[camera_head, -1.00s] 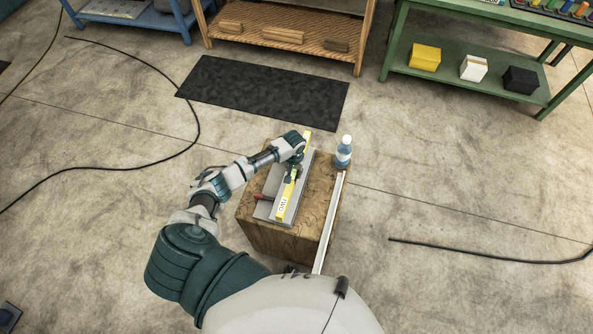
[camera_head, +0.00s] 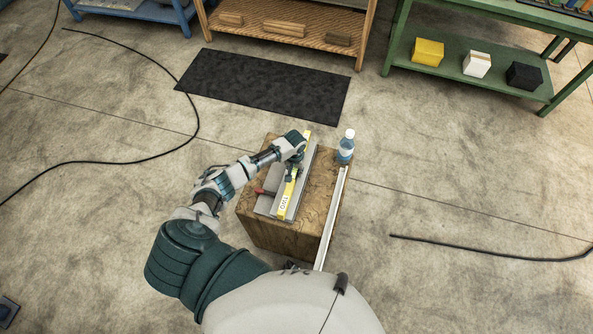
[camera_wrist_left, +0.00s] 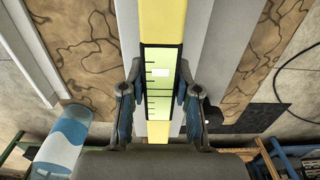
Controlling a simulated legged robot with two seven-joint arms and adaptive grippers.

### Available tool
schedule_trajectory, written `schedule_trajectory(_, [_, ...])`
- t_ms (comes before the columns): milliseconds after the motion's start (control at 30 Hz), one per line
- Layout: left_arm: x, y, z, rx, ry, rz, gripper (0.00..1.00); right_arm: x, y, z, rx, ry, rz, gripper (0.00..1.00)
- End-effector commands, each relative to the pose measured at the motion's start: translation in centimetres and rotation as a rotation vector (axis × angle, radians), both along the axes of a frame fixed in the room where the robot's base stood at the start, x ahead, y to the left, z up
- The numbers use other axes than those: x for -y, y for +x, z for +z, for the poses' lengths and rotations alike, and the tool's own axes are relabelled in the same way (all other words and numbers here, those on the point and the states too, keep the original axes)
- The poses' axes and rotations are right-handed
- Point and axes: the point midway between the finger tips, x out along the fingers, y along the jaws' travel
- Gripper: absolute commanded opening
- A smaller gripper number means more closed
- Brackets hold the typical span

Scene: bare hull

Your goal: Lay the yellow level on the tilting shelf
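The yellow level (camera_head: 283,207) is long and narrow. It lies along or just above the grey tilting shelf (camera_head: 266,203) on top of a wooden block (camera_head: 275,238); I cannot tell whether it touches the shelf. My left gripper (camera_head: 291,172) comes down over the level's middle. In the left wrist view the level (camera_wrist_left: 162,20) runs between the two fingers, and its green vial window shows between them. The fingertips (camera_wrist_left: 159,72) press close on both of its sides. The grey shelf (camera_wrist_left: 213,45) shows beside it. My right gripper is not in view.
A water bottle (camera_head: 346,146) stands on the block's far right corner. A pale metal strip (camera_head: 332,217) runs along its right edge. A red handle (camera_head: 264,192) sticks out left of the shelf. A black mat (camera_head: 262,87) and dark cables (camera_head: 490,251) lie on otherwise open floor.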

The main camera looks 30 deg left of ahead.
Motion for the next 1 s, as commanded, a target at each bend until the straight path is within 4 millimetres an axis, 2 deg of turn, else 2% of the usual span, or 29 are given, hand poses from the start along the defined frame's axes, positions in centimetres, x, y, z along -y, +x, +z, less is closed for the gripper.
schedule_trajectory(33, [-0.1,0.0,0.0,0.0,0.002,0.001,0.46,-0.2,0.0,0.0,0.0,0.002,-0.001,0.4])
schedule_trajectory(100, [0.0,0.0,0.0,0.0,0.002,0.001,0.58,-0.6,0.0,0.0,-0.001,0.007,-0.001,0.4])
schedule_trajectory(300, [0.2,0.0,0.1,-0.001,0.004,0.0,0.58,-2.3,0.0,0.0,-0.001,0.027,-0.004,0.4])
schedule_trajectory(467, [0.2,0.0,0.6,-0.001,0.005,0.0,0.58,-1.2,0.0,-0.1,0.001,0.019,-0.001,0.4])
schedule_trajectory(567, [0.1,0.1,2.1,0.001,0.003,0.0,0.58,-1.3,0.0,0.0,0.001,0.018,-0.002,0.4])
schedule_trajectory(900, [-0.4,0.1,9.3,0.001,-0.001,0.0,0.58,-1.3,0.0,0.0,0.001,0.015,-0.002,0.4])
schedule_trajectory(1000, [-0.5,0.2,10.7,0.001,-0.003,0.001,0.58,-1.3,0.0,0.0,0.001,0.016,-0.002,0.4])
